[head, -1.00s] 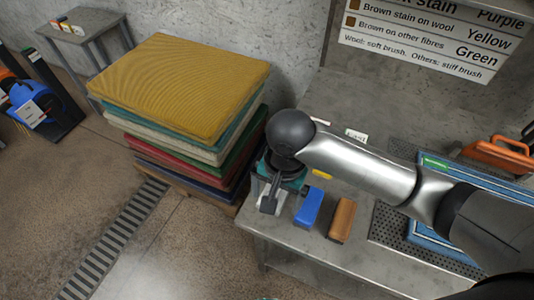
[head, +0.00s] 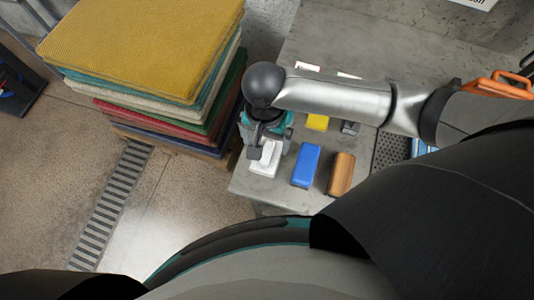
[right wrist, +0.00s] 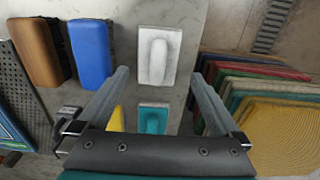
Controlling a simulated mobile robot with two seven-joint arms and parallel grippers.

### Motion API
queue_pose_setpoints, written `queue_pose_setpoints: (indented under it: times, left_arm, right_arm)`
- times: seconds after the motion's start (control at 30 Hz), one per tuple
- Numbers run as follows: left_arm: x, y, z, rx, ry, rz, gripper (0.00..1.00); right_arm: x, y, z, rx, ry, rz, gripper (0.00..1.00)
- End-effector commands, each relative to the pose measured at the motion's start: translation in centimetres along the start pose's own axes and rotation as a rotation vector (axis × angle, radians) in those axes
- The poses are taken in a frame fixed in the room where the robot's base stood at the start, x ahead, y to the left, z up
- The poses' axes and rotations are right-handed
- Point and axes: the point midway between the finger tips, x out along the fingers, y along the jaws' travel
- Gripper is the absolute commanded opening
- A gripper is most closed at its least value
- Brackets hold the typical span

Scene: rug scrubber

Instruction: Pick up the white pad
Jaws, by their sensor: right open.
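The white pad (head: 266,160) lies on the grey table near its left front corner, partly covered by my right gripper in the head view. In the right wrist view the white pad (right wrist: 150,72) shows whole, with a raised rounded grip along its middle. My right gripper (head: 257,148) is above the table at the pad and points down. In the right wrist view its two fingers (right wrist: 160,76) are wide apart with nothing held, and the pad appears between and beyond the tips. My left gripper is not in view.
A blue block (head: 305,166) and a brown block (head: 341,174) lie right of the white pad. A yellow block (head: 317,122) and a teal pad (right wrist: 153,120) lie behind. A tall stack of coloured mats (head: 150,50) stands close on the left.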

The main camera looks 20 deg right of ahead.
Motion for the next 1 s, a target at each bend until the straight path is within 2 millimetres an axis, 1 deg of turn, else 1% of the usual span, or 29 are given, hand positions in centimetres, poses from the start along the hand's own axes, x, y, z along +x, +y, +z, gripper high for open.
queue_pose_setpoints:
  times: [0.17, 0.3, 0.43, 0.53, 0.73, 0.77, 1.0]
  left_arm:
    - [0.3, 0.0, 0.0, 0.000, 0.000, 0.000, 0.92]
    - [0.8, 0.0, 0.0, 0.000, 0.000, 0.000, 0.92]
    - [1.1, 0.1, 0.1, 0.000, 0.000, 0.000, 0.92]
    - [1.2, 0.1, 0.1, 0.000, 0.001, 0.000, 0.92]
    - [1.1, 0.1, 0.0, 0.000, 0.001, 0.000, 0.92]
    - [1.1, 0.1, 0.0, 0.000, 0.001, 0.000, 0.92]
    - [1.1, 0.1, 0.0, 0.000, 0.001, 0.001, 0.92]
  right_arm:
    - [1.3, 0.2, 0.0, -0.001, 0.000, 0.002, 1.00]
    - [3.5, 0.5, 0.0, 0.000, 0.000, 0.003, 1.00]
    - [5.1, 0.5, 0.1, -0.001, 0.000, 0.000, 1.00]
    - [5.6, 0.5, 0.1, -0.002, 0.000, 0.000, 1.00]
    - [5.5, 0.4, 0.1, -0.002, 0.000, -0.001, 1.00]
    - [5.5, 0.4, 0.1, -0.002, 0.000, -0.001, 0.98]
    - [5.5, 0.4, 0.1, -0.002, 0.000, -0.001, 0.71]
